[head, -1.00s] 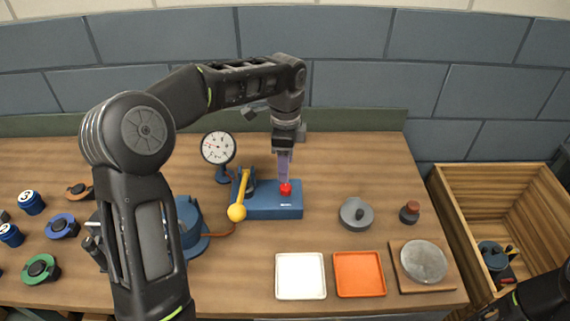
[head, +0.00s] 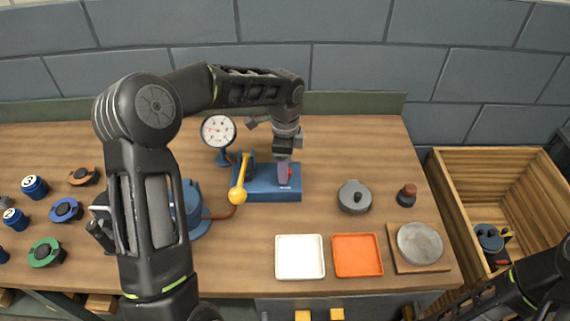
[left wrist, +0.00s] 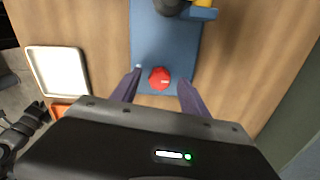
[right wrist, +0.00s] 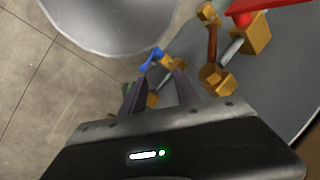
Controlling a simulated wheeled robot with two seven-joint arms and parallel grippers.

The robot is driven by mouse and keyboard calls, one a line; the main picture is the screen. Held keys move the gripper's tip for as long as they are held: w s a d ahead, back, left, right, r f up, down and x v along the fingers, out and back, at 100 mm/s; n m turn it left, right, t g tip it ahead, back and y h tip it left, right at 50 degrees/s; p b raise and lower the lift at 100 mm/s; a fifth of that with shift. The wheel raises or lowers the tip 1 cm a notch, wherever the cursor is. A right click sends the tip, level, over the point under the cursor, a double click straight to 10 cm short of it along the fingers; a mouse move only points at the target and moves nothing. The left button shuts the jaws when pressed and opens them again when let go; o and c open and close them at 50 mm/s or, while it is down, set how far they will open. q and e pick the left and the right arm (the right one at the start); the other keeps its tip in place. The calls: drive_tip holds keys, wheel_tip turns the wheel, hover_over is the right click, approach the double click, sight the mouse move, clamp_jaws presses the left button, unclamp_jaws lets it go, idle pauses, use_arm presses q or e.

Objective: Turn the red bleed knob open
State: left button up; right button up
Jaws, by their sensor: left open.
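The red bleed knob (left wrist: 159,79) sits on top of the blue block (left wrist: 165,45), seen from above in the left wrist view. In the head view the blue block (head: 262,193) stands mid-table, and the knob is mostly hidden behind a finger. My left gripper (head: 284,173) points down over the block's right end. Its fingers are open, one on either side of the knob, with a visible gap to it on both sides in the left wrist view. My right gripper (right wrist: 160,85) shows in the right wrist view with its fingers apart and no clear object held.
A yellow-handled lever (head: 239,182) stands at the block's left end, with a dial gauge (head: 218,130) behind it. A white tray (head: 300,257) and an orange tray (head: 358,256) lie in front. A grey lidded part (head: 354,197) is to the right. A wooden crate (head: 449,200) stands further right.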

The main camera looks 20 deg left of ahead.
use_arm(q)
drive_tip(key=shift+f, duration=0.35)
drive_tip(key=shift+c, duration=0.5)
clamp_jaws()
